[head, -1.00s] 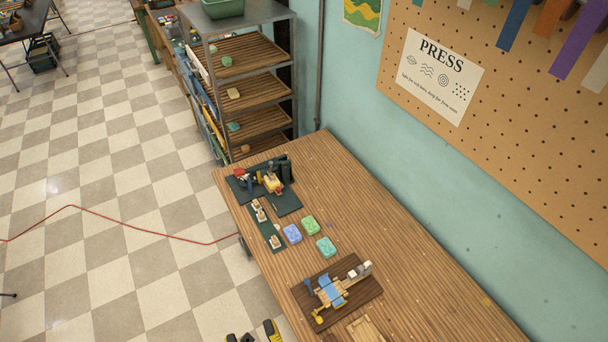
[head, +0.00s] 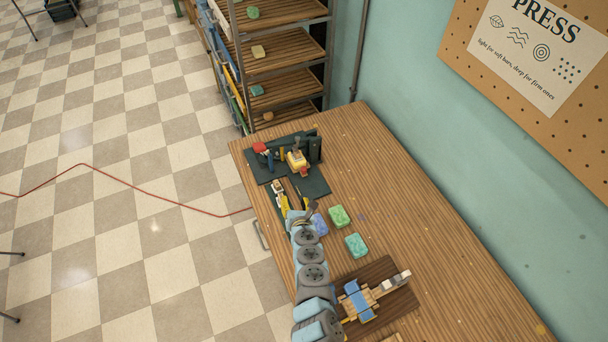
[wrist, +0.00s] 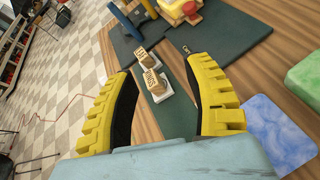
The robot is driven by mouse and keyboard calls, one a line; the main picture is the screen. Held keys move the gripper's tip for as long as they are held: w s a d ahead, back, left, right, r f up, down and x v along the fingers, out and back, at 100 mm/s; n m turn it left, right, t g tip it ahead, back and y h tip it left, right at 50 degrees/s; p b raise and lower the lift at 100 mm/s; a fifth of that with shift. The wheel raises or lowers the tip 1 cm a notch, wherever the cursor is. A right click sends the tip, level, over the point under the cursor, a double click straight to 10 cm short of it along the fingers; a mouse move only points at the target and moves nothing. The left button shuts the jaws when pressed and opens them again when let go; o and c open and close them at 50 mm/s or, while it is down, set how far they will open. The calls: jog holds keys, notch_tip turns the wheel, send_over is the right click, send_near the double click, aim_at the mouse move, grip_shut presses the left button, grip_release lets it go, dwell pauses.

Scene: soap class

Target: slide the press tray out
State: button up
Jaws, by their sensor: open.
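A press-like device (head: 297,160) with a yellow body and red parts stands on dark green plates at the table's far end. It shows partly at the top of the wrist view (wrist: 182,10). A flat dark green plate (head: 313,183) extends in front of it; I cannot tell whether this is the tray. My gripper (wrist: 160,68) is open and empty, its yellow fingers spread above a green strip (wrist: 172,112). Two small stamp-like blocks (wrist: 154,82) on that strip show between the fingers. The press lies beyond the fingertips, apart from them.
A green soap (head: 339,216), a teal soap (head: 356,245) and a partly hidden blue soap (head: 320,225) lie right of my arm. A brown board (head: 400,303) with a blue-banded wooden device is nearer. A shelf rack (head: 285,70) stands behind. The table's right side is clear.

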aim_at(304, 169)
jog(key=w+d+b, duration=0.1)
jog(key=w, duration=0.1)
jog(key=w+d+n+h+b, duration=0.1)
jog(key=w, duration=0.1)
jog(key=w+d+f+h+b, duration=0.1)
jog(key=shift+w+d+b, duration=0.3)
jog(key=shift+w+b, duration=0.05)
jog(key=shift+w, duration=0.05)
jog(key=shift+w+d+f+b, duration=0.1)
jog(key=shift+w+f+b, duration=0.2)
jog(key=shift+w+b, duration=0.2)
jog(key=shift+w+f+b, duration=0.15)
jog(key=shift+w+b, duration=0.4)
jog(key=b+x, duration=0.2)
jog(key=shift+w+f+b, duration=0.1)
jog(key=shift+w+b, duration=0.15)
jog(key=shift+b, duration=0.05)
jog(key=b+x, duration=0.5)
jog(key=b, duration=0.1)
jog(key=shift+s+f, duration=0.1)
jog(key=shift+w+f+b, duration=0.15)
jog(key=shift+w+b, duration=0.65)
jog(key=shift+b, duration=0.45)
jog(key=shift+w+f+b, duration=0.35)
jog(key=shift+b, duration=0.5)
jog(key=shift+w+b, duration=0.7)
jog(key=shift+b, duration=0.5)
